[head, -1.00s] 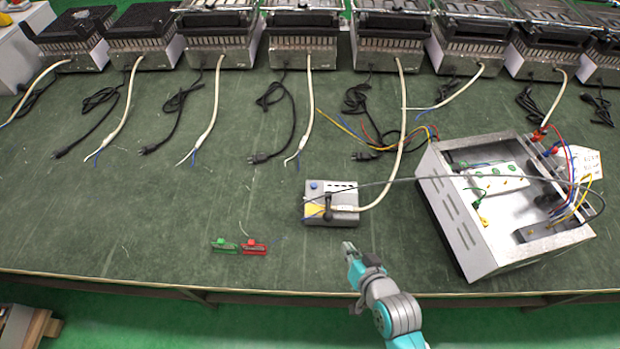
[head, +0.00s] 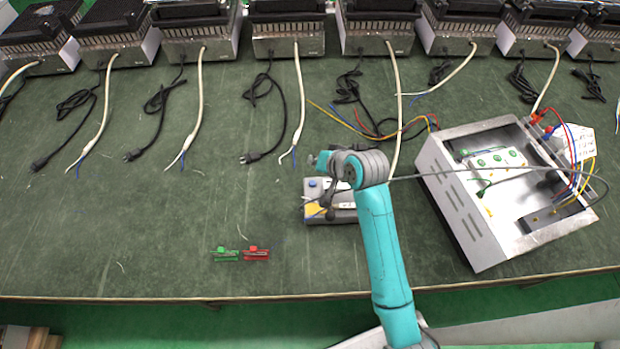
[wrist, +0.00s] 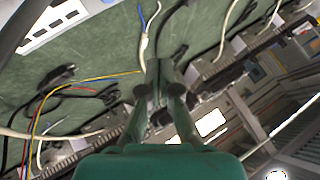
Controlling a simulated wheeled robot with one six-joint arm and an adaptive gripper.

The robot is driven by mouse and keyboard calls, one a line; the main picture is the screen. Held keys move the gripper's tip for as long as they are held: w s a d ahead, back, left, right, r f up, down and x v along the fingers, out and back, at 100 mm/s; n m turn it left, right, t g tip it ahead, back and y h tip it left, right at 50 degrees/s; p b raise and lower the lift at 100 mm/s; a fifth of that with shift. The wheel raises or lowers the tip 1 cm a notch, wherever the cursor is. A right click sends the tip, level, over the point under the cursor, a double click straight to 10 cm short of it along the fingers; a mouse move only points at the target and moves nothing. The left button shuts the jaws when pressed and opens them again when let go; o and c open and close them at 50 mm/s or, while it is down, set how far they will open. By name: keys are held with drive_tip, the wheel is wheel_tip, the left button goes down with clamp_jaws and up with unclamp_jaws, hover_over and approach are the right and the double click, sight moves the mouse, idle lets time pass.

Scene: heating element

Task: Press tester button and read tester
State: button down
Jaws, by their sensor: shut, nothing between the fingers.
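The tester is a small grey box (head: 345,216) on the green table in the head view. Its blue button (head: 311,182) shows at its upper left, and a yellow patch (head: 316,210) lies below it. A white cable is clamped at its front. My gripper (head: 313,160) is shut and empty, just above and behind the blue button in the picture, with no contact visible. My wrist hides the tester's upper right part. In the wrist view the two fingers (wrist: 160,68) are together, pointing toward the back of the table. I see no legible reading.
An open metal box (head: 470,205) with wires stands at the right. Green (head: 225,254) and red (head: 257,253) clips lie at the front left. Several heating units (head: 288,38) line the back, their cables trailing forward.

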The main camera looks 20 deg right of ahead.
sight(314, 184)
drive_tip(key=shift+w+r, duration=0.1)
drive_tip(key=shift+w, duration=0.05)
drive_tip(key=shift+f, duration=4.4)
drive_tip(key=shift+f, duration=0.15)
drive_tip(key=shift+f, duration=0.3)
drive_tip(key=shift+f, duration=0.45)
drive_tip(key=shift+r, duration=0.9)
